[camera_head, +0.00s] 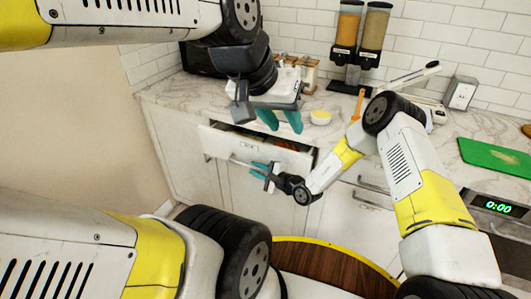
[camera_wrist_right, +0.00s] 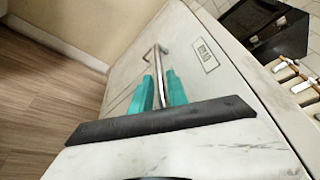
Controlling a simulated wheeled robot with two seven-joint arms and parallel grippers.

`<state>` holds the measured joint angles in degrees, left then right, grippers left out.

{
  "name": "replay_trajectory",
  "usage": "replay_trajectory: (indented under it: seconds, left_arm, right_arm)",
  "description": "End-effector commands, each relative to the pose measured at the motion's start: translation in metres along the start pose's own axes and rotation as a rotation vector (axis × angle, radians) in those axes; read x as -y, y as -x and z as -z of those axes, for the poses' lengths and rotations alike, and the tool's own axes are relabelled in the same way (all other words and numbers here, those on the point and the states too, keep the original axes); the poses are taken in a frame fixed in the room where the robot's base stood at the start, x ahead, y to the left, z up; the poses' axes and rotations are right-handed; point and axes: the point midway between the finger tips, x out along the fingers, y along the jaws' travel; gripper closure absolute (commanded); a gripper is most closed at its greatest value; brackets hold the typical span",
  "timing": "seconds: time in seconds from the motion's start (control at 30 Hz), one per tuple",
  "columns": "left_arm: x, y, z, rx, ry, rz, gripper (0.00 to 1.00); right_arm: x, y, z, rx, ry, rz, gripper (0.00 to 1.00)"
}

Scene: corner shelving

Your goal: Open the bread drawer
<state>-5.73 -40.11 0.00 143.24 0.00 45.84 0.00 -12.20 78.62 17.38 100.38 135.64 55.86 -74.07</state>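The bread drawer (camera_head: 262,150) is pulled partly out of the white cabinet under the counter, and some orange and green contents show inside. Its front and "BREAD" label (camera_wrist_right: 205,54) show in the right wrist view. My right gripper (camera_head: 257,170) is at the drawer's bar handle (camera_wrist_right: 157,60). In the right wrist view its teal fingers (camera_wrist_right: 158,90) lie on either side of the bar, close against it. My left gripper (camera_head: 283,120) hangs above the drawer, near the counter edge, with its teal fingers apart and nothing between them. It hides part of the drawer's opening.
The marble counter (camera_head: 180,95) runs along the wall. It carries a black appliance (camera_head: 200,60), jars (camera_head: 306,72), cereal dispensers (camera_head: 360,40), a small yellow bowl (camera_head: 320,117) and a green board (camera_head: 495,156). Another drawer handle (camera_head: 367,198) is to the right.

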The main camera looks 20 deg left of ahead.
Motion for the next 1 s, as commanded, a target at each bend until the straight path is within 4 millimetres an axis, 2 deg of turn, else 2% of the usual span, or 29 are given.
replay_trajectory:
  seconds: [0.1,0.3,0.57,0.7,1.0]
  left_arm:
    - [0.000,0.000,0.000,0.000,0.000,0.000,0.64]
    - [0.000,0.000,0.000,0.000,0.000,0.000,0.64]
    - [0.000,0.000,0.000,0.000,0.000,0.000,0.64]
    - [0.000,0.000,0.000,0.000,0.000,0.000,0.64]
    - [0.000,0.000,0.000,0.000,0.000,0.000,0.64]
  right_arm:
    - [0.000,-0.019,0.000,0.001,0.000,0.001,0.80]
    - [0.000,-0.035,0.000,0.000,0.000,0.000,0.80]
    - [0.000,-0.037,0.000,0.000,-0.001,-0.001,0.80]
    - [0.000,-0.037,0.000,0.000,-0.001,-0.001,1.00]
    - [0.000,-0.036,0.000,0.001,0.000,-0.001,1.00]
